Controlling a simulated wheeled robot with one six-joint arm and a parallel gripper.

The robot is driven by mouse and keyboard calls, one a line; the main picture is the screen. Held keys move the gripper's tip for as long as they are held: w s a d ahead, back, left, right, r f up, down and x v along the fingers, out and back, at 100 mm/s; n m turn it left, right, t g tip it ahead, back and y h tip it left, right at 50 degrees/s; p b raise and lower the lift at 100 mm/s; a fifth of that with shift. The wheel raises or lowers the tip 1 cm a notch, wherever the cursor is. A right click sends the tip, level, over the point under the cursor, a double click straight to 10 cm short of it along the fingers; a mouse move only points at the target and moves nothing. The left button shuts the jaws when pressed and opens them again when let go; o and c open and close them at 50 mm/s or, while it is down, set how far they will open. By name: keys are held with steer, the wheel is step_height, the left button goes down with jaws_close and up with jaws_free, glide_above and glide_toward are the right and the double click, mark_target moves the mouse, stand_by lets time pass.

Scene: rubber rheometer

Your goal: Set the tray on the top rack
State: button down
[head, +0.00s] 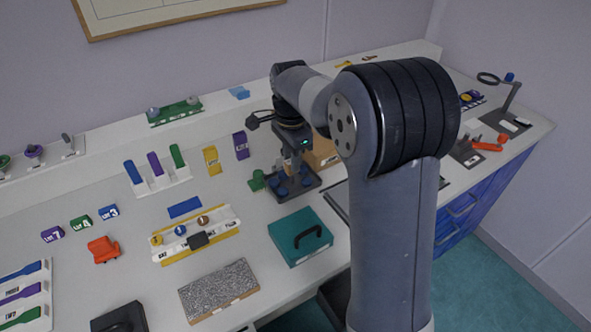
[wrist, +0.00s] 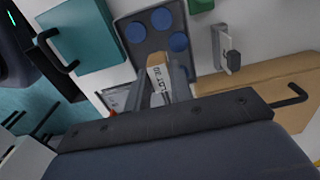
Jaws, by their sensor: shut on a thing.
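A dark grey tray (head: 308,187) with several blue discs is under my gripper (head: 294,160), near the middle of the bench. The tray also shows in the wrist view (wrist: 153,46), with its discs at the top. In the wrist view my gripper (wrist: 165,82) is shut on a small tan upright piece with a white label (wrist: 158,78), which seems to be part of the tray. I cannot tell whether the tray touches the bench. I cannot clearly identify the top rack; a long raised white shelf (head: 110,135) runs along the back.
A teal case with a black handle (head: 300,238) lies just in front of the tray. A tan wooden box (head: 322,152) stands close behind it, and a small green block (head: 257,181) to the left. A white rack of coloured strips (head: 158,175) and a sample holder (head: 196,236) stand further left.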

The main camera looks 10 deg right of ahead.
mark_target(292, 179)
steer(key=shift+f, duration=2.85)
steer(key=shift+f, duration=0.2)
steer(key=c, duration=1.3)
jaws_free()
steer(key=shift+o, duration=0.2)
